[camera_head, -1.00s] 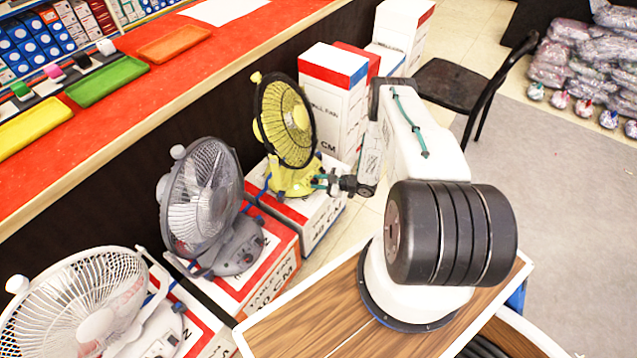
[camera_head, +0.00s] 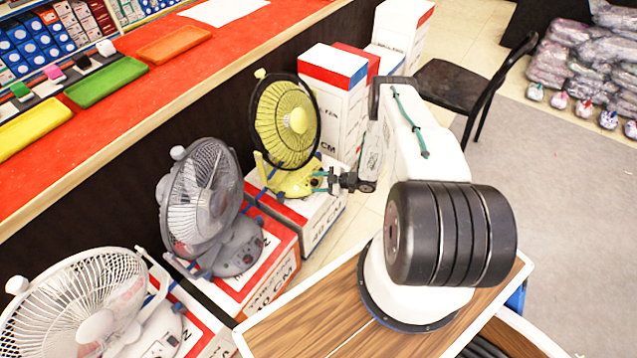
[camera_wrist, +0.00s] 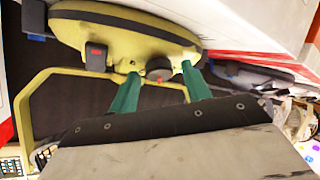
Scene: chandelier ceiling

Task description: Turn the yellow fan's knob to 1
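The yellow fan (camera_head: 287,125) stands upright on a white and red box, facing right in the head view. My gripper (camera_head: 318,182) is at the right side of its base (camera_head: 290,182). In the wrist view, the fan's base (camera_wrist: 150,28) fills the top. A dark round knob (camera_wrist: 159,68) sticks out, with a small red mark below it. My gripper (camera_wrist: 160,70) has its green fingers apart, one on each side of the knob, with visible gaps. A number on the knob cannot be read. A black switch with a red patch (camera_wrist: 96,56) sits left of the knob.
A grey fan (camera_head: 202,200) and a white fan (camera_head: 85,305) stand on boxes nearer the camera. White boxes (camera_head: 335,105) and a black chair (camera_head: 455,88) stand behind. The red counter (camera_head: 120,120) runs along the left. Open floor lies at right.

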